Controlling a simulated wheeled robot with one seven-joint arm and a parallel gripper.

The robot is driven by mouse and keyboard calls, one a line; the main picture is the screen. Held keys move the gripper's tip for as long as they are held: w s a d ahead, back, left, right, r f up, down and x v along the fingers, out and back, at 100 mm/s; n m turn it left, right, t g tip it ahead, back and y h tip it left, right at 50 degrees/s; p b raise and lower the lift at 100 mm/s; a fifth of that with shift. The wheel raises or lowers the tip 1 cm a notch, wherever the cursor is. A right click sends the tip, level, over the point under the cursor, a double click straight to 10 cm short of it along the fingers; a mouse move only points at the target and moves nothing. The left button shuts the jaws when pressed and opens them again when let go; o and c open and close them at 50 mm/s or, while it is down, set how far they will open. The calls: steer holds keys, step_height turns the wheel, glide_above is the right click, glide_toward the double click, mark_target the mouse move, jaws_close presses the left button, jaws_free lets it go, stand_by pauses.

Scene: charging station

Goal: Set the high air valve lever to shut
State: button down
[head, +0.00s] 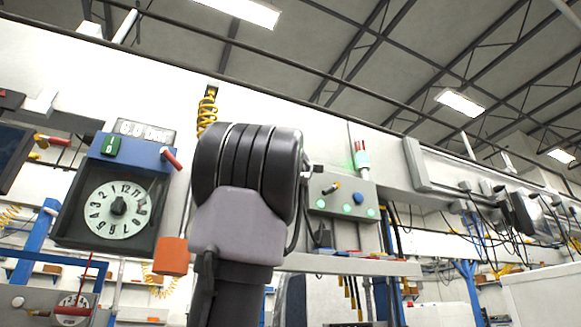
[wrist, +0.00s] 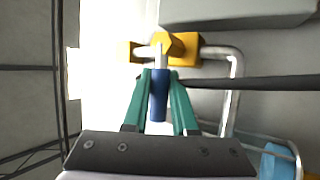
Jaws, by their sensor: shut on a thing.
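The high air valve lever has a blue handle (wrist: 159,98) on a pale metal stem, seen in the wrist view. The stem meets an orange-yellow valve body (wrist: 178,46) fixed on a bent grey pipe (wrist: 236,80). My gripper (wrist: 157,78) has its two teal fingers on either side of the blue handle and is shut on it. The handle points back toward my palm, in line with the fingers. In the head view my own dark arm link fills the middle and hides the gripper, the lever and the valve.
A dial box (head: 118,205) with a red-handled lever hangs at left in the head view. An orange box (head: 171,256) is beside my arm. A control box (head: 342,200) with green lights is at right. A dark rod (wrist: 265,82) lies close to the pipe in the wrist view.

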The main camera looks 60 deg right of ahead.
steer(key=c, duration=0.7)
jaws_free()
steer(key=shift+s+a+f, duration=0.3)
steer(key=shift+s+a, duration=0.05)
steer(key=v, duration=0.9)
steer(key=shift+a+f, duration=0.2)
steer(key=shift+a, duration=0.05)
steer(key=shift+s, duration=0.1)
